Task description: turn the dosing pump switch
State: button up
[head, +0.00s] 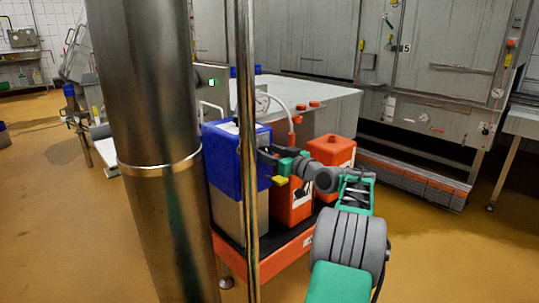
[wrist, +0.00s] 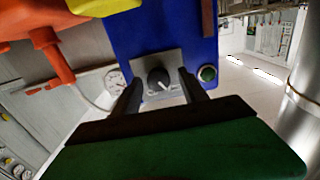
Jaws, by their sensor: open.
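The dosing pump is a blue box (head: 225,148) on a grey lower part, standing on an orange trolley; its blue face also fills the top middle of the wrist view (wrist: 135,35). In the wrist view the switch (wrist: 158,78), a dark round knob with a light pointer mark, sits on a grey square plate. My gripper (wrist: 160,82) is open, with one dark finger on each side of the knob. I cannot tell whether the fingers touch it. In the head view my gripper (head: 268,157) is at the box's right face, and the knob is hidden there.
A round green button (wrist: 208,73) is right of the knob in the wrist view. Orange canisters (head: 333,151) stand beside the pump on the orange trolley (head: 270,268). A thin metal post (head: 247,90) and a thick steel column (head: 155,120) stand in front.

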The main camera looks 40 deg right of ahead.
jog(key=shift+w+r, duration=0.1)
jog(key=shift+w, duration=0.1)
jog(key=shift+c, duration=0.5)
jog(key=shift+d, duration=0.15)
grip_shut()
